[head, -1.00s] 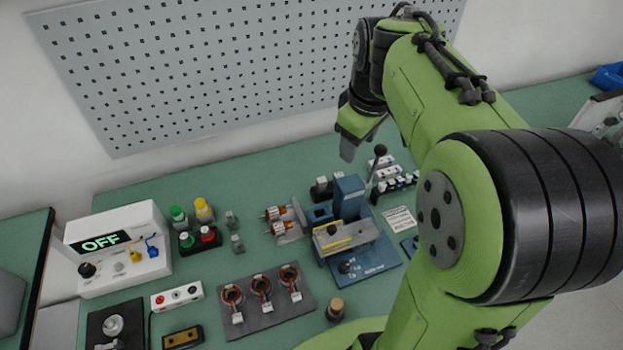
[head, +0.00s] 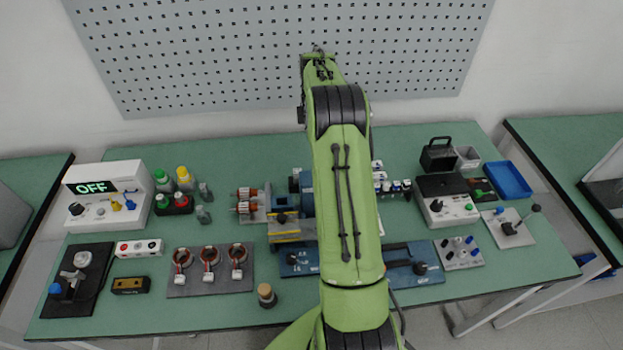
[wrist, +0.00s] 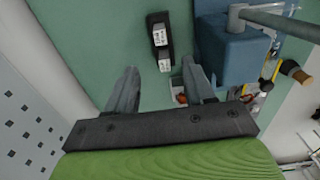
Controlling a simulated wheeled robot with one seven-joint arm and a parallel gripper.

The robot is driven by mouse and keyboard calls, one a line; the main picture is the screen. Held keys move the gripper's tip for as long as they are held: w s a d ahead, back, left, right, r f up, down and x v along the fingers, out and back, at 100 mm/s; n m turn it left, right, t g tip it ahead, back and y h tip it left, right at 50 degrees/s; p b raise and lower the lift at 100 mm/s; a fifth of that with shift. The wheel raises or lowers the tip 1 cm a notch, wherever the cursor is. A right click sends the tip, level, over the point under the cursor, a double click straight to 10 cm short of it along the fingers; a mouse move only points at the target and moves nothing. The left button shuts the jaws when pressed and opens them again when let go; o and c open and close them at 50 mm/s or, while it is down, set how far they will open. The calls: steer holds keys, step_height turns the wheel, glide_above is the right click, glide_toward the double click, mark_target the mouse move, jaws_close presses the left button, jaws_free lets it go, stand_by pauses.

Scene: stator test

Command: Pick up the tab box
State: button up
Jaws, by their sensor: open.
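No label readable here names the tab box, so I cannot say for sure which thing it is. A black holder (wrist: 157,20) with two small pale blocks (wrist: 160,38) lies ahead of my gripper in the wrist view, near the blue press (wrist: 225,60). My gripper (wrist: 163,80) is open, with nothing seen held between its fingers. The blocks appear just beyond the fingertips, apart from them. In the head view my arm hides the gripper and part of the press (head: 292,222). The holder is mostly hidden there.
Two copper-wound rotors (head: 247,200) stand left of the press. A mat (head: 208,285) with several stators, a power box (head: 105,200) and bottles (head: 185,177) are further left. A tester (head: 446,205) and a blue tray (head: 508,180) are at right. A pegboard (head: 220,60) rises behind.

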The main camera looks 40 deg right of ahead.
steer(key=f, duration=0.6)
steer(key=f+b, duration=0.1)
steer(key=f, duration=0.6)
steer(key=shift+s+d, duration=0.15)
steer(key=shift+d, duration=0.05)
jaws_close()
